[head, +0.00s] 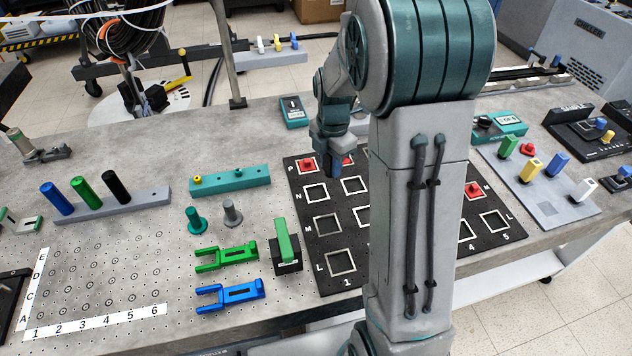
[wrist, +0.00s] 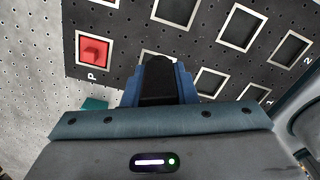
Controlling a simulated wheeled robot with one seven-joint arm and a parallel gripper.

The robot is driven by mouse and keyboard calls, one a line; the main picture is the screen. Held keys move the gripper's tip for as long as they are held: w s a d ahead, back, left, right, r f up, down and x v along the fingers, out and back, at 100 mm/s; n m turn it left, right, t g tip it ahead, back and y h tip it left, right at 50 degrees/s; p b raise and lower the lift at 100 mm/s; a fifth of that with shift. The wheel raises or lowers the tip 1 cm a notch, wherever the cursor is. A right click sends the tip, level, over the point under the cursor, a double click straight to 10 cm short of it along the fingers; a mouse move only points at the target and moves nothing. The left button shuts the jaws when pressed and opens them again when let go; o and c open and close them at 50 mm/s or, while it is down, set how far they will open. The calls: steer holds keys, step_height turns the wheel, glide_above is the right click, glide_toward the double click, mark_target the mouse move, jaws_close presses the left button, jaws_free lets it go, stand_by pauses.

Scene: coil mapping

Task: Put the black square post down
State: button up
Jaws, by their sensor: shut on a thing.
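My gripper (head: 335,165) hangs over the far left part of the black lettered board (head: 308,268), near the row marked P. In the wrist view, my gripper (wrist: 160,90) has its blue fingers shut on the black square post (wrist: 159,76). The post's dark end covers part of a square frame on the board; I cannot tell whether it touches the board. In the head view I cannot make out the post at the fingers. A red square post (wrist: 94,50) sits in the frame beside the letter P, also seen in the head view (head: 307,164).
Several empty square frames (head: 341,262) lie on the board; my arm hides its middle. Another red post (head: 474,190) stands at its right. A grey tray (head: 545,208) at the right holds coloured square posts. A green block on a black base (head: 286,250) stands left of the board.

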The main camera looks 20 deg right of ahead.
mark_target(317, 194)
steer(key=a+f, duration=0.2)
steer(key=a, duration=0.1)
steer(key=shift+s+a, duration=0.15)
steer(key=shift+a, duration=0.1)
steer(key=shift+f+p, duration=0.3)
steer(key=shift+f, duration=1.8)
steer(key=shift+f, duration=0.1)
steer(key=shift+f, duration=0.15)
steer(key=o, duration=1)
